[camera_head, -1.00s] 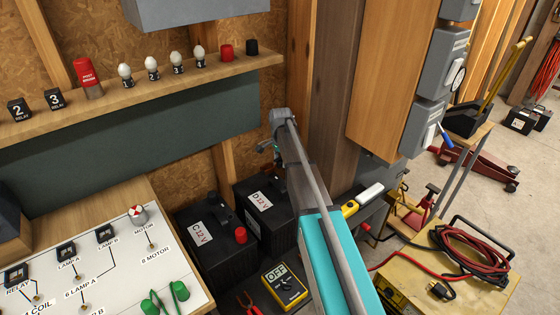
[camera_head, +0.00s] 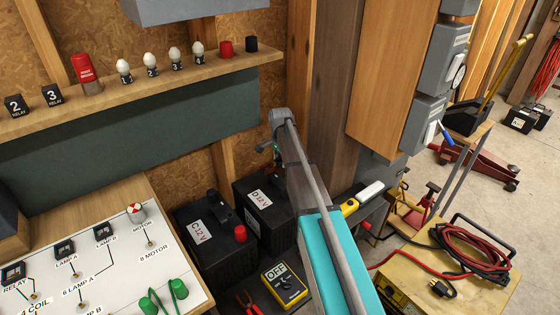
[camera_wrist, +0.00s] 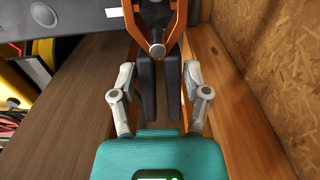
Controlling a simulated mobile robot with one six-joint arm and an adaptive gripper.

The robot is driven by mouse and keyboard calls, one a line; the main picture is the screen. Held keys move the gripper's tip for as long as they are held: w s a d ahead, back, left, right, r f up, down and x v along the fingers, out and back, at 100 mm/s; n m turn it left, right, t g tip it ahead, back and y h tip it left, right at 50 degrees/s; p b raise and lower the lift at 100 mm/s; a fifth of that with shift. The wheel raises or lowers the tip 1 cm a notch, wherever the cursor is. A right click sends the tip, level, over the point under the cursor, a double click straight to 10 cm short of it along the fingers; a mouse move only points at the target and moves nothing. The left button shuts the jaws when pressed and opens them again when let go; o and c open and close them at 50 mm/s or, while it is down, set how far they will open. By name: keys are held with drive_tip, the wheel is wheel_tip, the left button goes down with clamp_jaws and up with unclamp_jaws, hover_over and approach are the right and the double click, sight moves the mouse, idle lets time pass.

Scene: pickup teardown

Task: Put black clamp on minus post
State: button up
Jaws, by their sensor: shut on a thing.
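In the wrist view my gripper (camera_wrist: 160,85) is shut on the black clamp (camera_wrist: 148,85). Its two black handles lie between the fingers, and its copper-coloured jaws and grey pivot bolt are beyond them at the top. In the head view my gripper (camera_head: 270,148) is above the D 12 V battery (camera_head: 255,227), partly hidden by my arm. The clamp is hard to make out there. The C 12 V battery (camera_head: 205,255) stands to the left, with a black cap (camera_head: 212,202) and a red cap (camera_head: 240,233). The D battery's posts are mostly hidden, and no minus mark is readable.
A wooden post (camera_head: 335,90) and grey boxes rise right of my arm. A shelf (camera_head: 150,95) with lamps runs behind.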

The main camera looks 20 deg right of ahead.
drive_tip(key=shift+f+b, duration=0.35)
idle(0.3)
drive_tip(key=o, duration=1.4)
drive_tip(key=shift+r, duration=0.2)
